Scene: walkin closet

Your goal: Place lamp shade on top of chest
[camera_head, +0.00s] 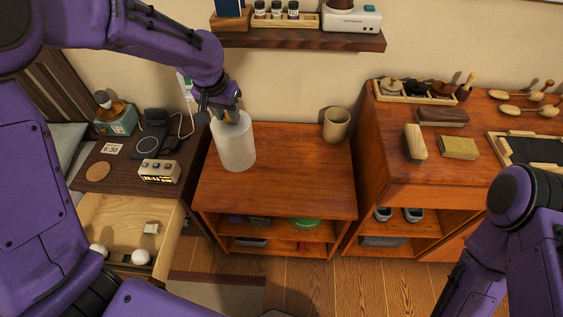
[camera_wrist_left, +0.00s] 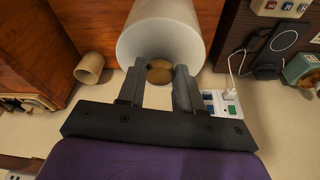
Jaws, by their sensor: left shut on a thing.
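The white cylindrical lamp shade (camera_head: 236,150) is upright over the left part of the low reddish wooden chest (camera_head: 290,170). I cannot tell if its bottom touches the chest top. My left gripper (camera_head: 228,110) is at its upper end, shut on it from above. In the left wrist view, the lamp shade (camera_wrist_left: 160,35) is ahead of the fingers of the left gripper (camera_wrist_left: 160,75), with a tan rounded part between the fingertips. My right arm enters at the lower right, and its gripper is out of view.
A beige cup (camera_head: 336,124) stands at the chest's back right. A nightstand with an open drawer (camera_head: 125,225) is at left, holding a clock radio (camera_head: 159,171). A taller cabinet (camera_head: 400,185) is at right. A wall shelf (camera_head: 300,40) hangs above. The chest's middle is clear.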

